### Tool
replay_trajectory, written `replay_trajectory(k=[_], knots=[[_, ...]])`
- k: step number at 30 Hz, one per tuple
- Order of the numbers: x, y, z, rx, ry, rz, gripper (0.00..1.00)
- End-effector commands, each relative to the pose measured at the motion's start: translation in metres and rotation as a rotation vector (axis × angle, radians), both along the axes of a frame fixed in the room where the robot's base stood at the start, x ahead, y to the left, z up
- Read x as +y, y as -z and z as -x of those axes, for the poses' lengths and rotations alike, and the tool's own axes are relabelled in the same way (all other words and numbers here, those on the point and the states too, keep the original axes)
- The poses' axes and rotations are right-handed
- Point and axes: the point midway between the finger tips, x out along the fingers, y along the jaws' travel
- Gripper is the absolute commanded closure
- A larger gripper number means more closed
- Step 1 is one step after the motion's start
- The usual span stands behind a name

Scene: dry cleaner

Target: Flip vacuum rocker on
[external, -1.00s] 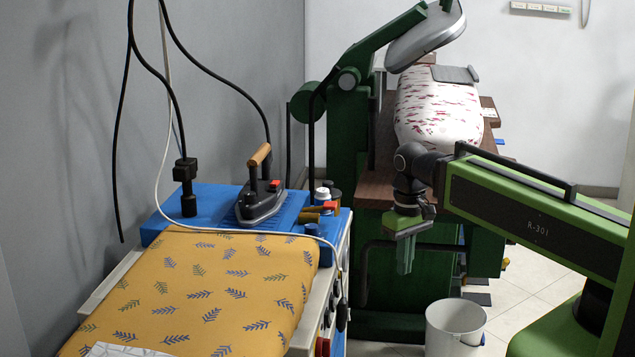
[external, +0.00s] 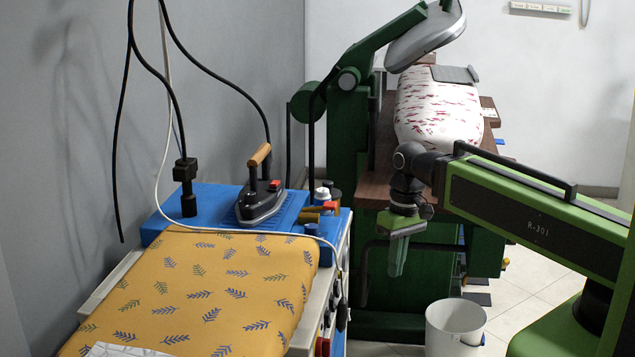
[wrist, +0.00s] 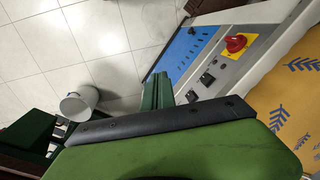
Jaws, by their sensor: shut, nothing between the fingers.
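The ironing table's control panel (wrist: 224,58) shows in the wrist view, grey with a blue section. It carries two small black rocker switches, one (wrist: 207,79) nearer the red knob and one (wrist: 191,96) lower left. Their labels are too small to read, so I cannot tell which is the vacuum rocker or how either is set. My gripper (external: 397,270) is shut and empty, pointing down in the external view, right of the ironing table and apart from it. In the wrist view its green fingers (wrist: 156,92) show beside the panel's lower left end.
A red rotary knob (wrist: 236,43) on a yellow plate sits on the panel. The yellow patterned ironing table (external: 200,290) is at left, with an iron (external: 258,205) on its blue end. A white bucket (external: 455,325) stands on the floor below my gripper. A green press (external: 345,150) stands behind.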

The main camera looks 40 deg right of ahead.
Motion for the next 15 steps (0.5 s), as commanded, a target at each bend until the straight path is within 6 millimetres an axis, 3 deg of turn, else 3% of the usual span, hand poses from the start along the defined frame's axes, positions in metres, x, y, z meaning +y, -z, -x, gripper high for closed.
replay_trajectory(k=[3,7,11,15], knots=[[0.030,0.012,-0.016,-0.008,-0.017,-0.173,1.00],[0.035,0.040,-0.038,-0.036,0.017,-0.381,1.00],[0.020,0.066,-0.058,-0.077,0.073,-0.533,1.00],[-0.015,0.097,-0.073,-0.121,0.152,-0.633,1.00]])
